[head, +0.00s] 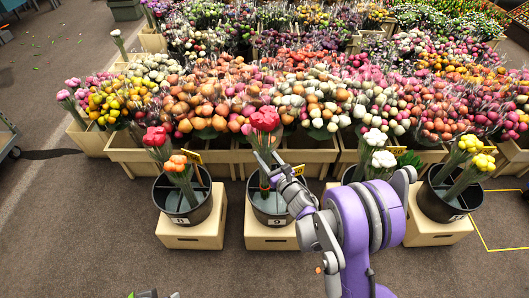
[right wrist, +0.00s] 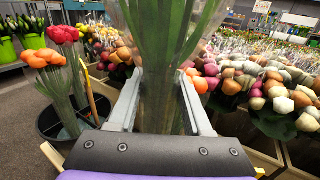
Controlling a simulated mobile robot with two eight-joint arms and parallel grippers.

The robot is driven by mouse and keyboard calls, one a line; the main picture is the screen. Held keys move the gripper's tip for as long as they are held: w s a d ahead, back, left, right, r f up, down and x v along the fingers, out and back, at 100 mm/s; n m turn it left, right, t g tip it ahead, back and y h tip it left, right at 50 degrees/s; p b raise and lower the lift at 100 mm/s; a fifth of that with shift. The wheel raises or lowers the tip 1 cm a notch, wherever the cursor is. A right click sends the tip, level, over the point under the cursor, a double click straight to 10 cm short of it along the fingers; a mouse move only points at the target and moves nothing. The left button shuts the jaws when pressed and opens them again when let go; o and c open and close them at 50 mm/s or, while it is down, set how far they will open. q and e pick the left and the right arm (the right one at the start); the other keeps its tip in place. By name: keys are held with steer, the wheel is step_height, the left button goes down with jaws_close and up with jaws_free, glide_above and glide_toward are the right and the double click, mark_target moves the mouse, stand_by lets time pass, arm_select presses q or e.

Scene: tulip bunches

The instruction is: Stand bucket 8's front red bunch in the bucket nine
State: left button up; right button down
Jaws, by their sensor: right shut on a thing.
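Bucket nine (head: 290,213), black, stands on a wooden block in the middle of the head view. My right gripper (head: 268,168) is shut on a red bunch (head: 265,120), which is upright over bucket nine. Its lower stems show within the rim; I cannot tell whether they touch the bottom. In the right wrist view its wrapped green stems (right wrist: 165,45) fill the space between the fingers (right wrist: 160,105). Bucket 8 (head: 207,208), to the left, holds another red bunch (head: 155,137) and an orange bunch (head: 178,164). A small dark and green piece at the bottom edge may be my left gripper (head: 150,294).
Right of bucket nine stand a bucket with white bunches (head: 377,150) and one with yellow bunches (head: 478,150). Wooden crates (head: 225,163) packed with flowers form a wall behind the buckets. The brown floor (head: 70,220) at the front left is clear.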

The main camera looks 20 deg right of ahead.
steer(key=b, duration=0.4)
glide_above(268, 188)
steer(key=w, duration=0.2)
step_height(268, 188, down, 5)
steer(key=shift+s+a+f, duration=0.1)
steer(key=shift+a+f, duration=0.1)
steer(key=shift+f, duration=2.75)
steer(key=shift+a+f, duration=0.15)
steer(key=shift+f, duration=2.95)
steer(key=shift+f, duration=0.35)
steer(key=shift+c, duration=1.3)
jaws_free()
steer(key=shift+f, duration=0.1)
steer(key=shift+o, duration=0.2)
steer(key=shift+o, duration=1.1)
